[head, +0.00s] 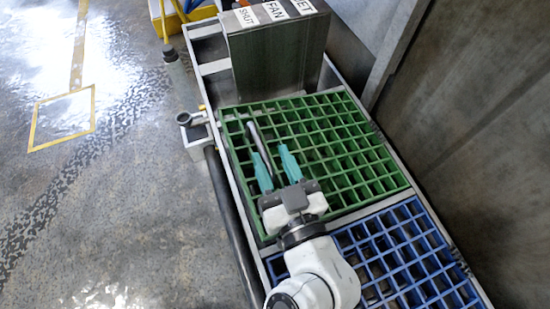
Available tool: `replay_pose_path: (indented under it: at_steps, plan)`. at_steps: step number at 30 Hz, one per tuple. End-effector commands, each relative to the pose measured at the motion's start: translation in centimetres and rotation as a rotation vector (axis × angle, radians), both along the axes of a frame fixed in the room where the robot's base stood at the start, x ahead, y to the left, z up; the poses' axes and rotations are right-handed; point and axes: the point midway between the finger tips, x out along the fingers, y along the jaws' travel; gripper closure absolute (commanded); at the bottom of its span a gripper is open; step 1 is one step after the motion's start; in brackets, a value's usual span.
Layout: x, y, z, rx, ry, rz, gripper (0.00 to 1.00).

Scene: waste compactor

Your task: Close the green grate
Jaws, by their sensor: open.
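The green grate (345,146) lies in the metal frame of the compactor in the middle of the head view. It looks flat, roughly level with the frame; I cannot tell whether it is slightly raised. A grey bar-like handle (260,139) shows at its left part, beyond my fingers. My gripper (276,164) has two teal fingers spread apart over the left part of the grate. My gripper and arm hide the grate's near left part.
A blue grate (400,255) lies beside the green one, nearer to me. A grey box with labels (275,55) stands at the far end. A dark pipe (232,225) runs along the frame's left side. A wall (475,120) closes the right. The floor (110,200) at left is clear.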

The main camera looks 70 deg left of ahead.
Motion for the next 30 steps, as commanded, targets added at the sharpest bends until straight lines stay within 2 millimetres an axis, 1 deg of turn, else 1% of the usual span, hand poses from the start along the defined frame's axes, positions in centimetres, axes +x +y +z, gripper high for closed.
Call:
replay_pose_path:
  at_steps: [5, 9, 12, 15, 19, 30]
  plan:
    - [0.2, -2.3, 0.0, -0.001, 0.002, -0.005, 0.6]
    - [0.4, -4.6, 0.0, -0.003, 0.002, -0.007, 0.6]
    - [0.6, -6.0, 0.0, -0.002, 0.001, -0.007, 0.6]
    - [0.6, -6.8, -0.1, -0.003, 0.0, -0.007, 0.6]
    - [0.6, -7.3, -0.1, -0.002, -0.001, -0.006, 0.6]
    - [0.6, -7.3, -0.1, -0.002, -0.001, -0.005, 0.6]
